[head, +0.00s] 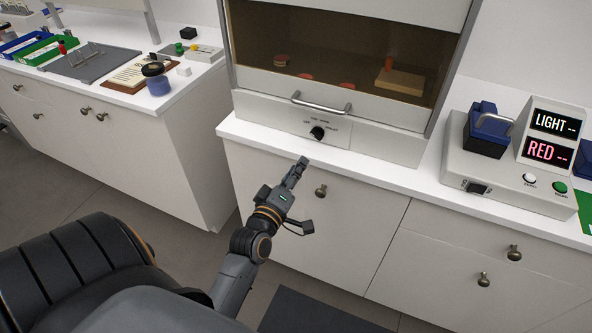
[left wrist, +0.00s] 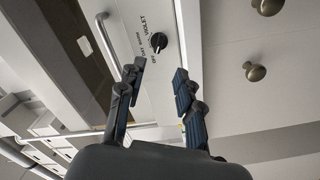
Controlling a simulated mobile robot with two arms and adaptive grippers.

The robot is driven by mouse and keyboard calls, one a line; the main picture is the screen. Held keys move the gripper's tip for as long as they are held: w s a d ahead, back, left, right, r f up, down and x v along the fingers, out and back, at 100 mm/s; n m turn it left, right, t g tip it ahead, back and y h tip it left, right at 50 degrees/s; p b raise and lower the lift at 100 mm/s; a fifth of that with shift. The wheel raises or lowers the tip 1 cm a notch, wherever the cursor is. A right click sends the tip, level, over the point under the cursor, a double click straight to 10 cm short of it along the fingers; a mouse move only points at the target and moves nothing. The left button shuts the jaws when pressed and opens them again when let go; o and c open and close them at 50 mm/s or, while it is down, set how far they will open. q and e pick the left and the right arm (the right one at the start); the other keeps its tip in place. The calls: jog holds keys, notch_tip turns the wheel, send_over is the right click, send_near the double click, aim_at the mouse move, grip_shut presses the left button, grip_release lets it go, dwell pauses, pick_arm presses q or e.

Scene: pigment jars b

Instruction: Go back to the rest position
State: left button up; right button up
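My left gripper (head: 301,163) is in front of the counter's front edge, below the black rotary knob (head: 318,133) of the glass-fronted cabinet. In the left wrist view its two fingers stand apart with nothing between them (left wrist: 160,70). Beyond the fingertips in that view are the cabinet's knob (left wrist: 159,42) and metal handle (left wrist: 108,45); the gripper looks apart from both. My right gripper is in neither view.
The cabinet's handle (head: 321,103) sticks out above the knob. Drawer knobs (head: 321,191) jut from the counter front. A device with displays (head: 516,170) stands at right. A side counter (head: 120,97) holds a blue jar (head: 158,86) and trays. Bare floor lies between the counters.

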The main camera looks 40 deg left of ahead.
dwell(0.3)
pick_arm(q)
jog(key=s+d+f+m+g+h, duration=0.1)
jog(key=s+d+f+m+g, duration=0.2)
jog(key=f, duration=0.8)
jog(key=s+d+f+m+g+h, duration=0.2)
jog(key=s+d+f, duration=0.15)
jog(key=f, duration=0.85)
jog(key=s+d+f+m+g+h, duration=0.1)
jog(key=s+d+f+m+g, duration=0.2)
jog(key=f, duration=0.8)
jog(key=s+d+f+m+g+h, duration=0.1)
jog(key=s+d+f+m+g, duration=0.1)
jog(key=s+f, duration=0.45)
jog(key=s+d+f+m+g, duration=0.1)
jog(key=s+f+m+g, duration=0.15)
jog(key=s+f, duration=0.4)
jog(key=s+a+f+m+g, duration=0.1)
jog(key=s+f+m+g, duration=0.1)
jog(key=s, duration=0.7)
jog(key=s+a+f+m+g, duration=0.1)
jog(key=s+f+m+g, duration=0.1)
jog(key=s, duration=0.7)
notch_tip(320, 180, down, 2)
jog(key=shift+s+f+m+y, duration=0.25)
jog(key=shift+m+y, duration=0.05)
jog(key=shift+m, duration=0.15)
